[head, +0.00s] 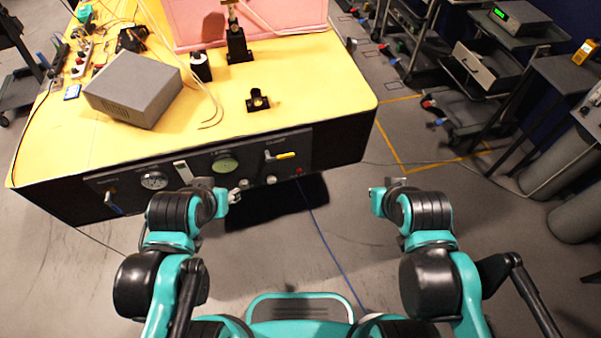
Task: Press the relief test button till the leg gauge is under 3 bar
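A dark control panel (198,172) runs along the front of the yellow table. It carries a white-faced round gauge (153,180) at left and a greenish gauge (224,164) further right. Their needles and labels are too small to read, so I cannot tell which is the leg gauge. A small red button (299,171) and a pale round knob (271,179) sit right of the gauges; I cannot tell which control is the relief test button. My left gripper (234,196) is in front of the panel, below the greenish gauge. My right gripper (387,185) is off to the right over open floor. Finger openings are unclear.
A grey box (133,88) and pink foam (243,20) stand on the yellow tabletop (315,85). A blue cable (330,245) crosses the floor. Carts stand at right.

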